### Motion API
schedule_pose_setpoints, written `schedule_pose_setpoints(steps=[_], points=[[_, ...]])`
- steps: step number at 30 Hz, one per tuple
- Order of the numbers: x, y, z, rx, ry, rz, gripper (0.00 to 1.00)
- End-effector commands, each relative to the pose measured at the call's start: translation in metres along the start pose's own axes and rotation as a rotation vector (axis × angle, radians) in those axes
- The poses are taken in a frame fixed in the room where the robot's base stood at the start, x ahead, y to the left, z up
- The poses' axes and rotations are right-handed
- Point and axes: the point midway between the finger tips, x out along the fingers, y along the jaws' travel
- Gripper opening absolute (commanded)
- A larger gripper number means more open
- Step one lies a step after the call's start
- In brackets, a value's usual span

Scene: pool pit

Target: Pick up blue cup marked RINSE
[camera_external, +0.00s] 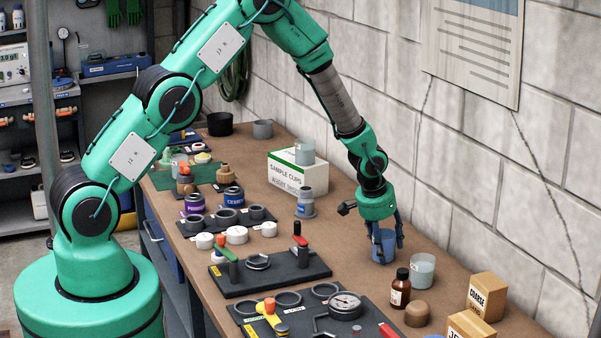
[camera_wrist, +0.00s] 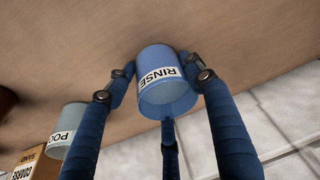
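The blue cup marked RINSE (camera_external: 383,246) is upright at the right part of the workbench, between the fingers of my gripper (camera_external: 387,238). In the wrist view the cup (camera_wrist: 160,85) shows its white RINSE label and open rim. My gripper's dark blue fingers (camera_wrist: 158,78) press close against the cup's left and right sides, and a third finger reaches its near rim. The gripper looks shut on the cup. The cup's base is at or very near the bench top; any gap is too small to tell.
A pale cup (camera_external: 421,271) stands close right of the blue cup, marked PO… in the wrist view (camera_wrist: 68,122). A brown bottle (camera_external: 400,288), a brown knob-like piece (camera_external: 417,314) and a COARSE box (camera_external: 486,297) stand nearby. A block wall (camera_external: 460,190) rises behind.

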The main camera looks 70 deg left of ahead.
Motion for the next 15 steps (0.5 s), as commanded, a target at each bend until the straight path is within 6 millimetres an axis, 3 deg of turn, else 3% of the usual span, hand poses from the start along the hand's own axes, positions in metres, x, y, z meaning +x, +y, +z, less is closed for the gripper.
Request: schedule_pose_setpoints(steps=[15], points=[[-0.0055, 0.0001, -0.0025, 0.0, 0.002, 0.0, 0.21]])
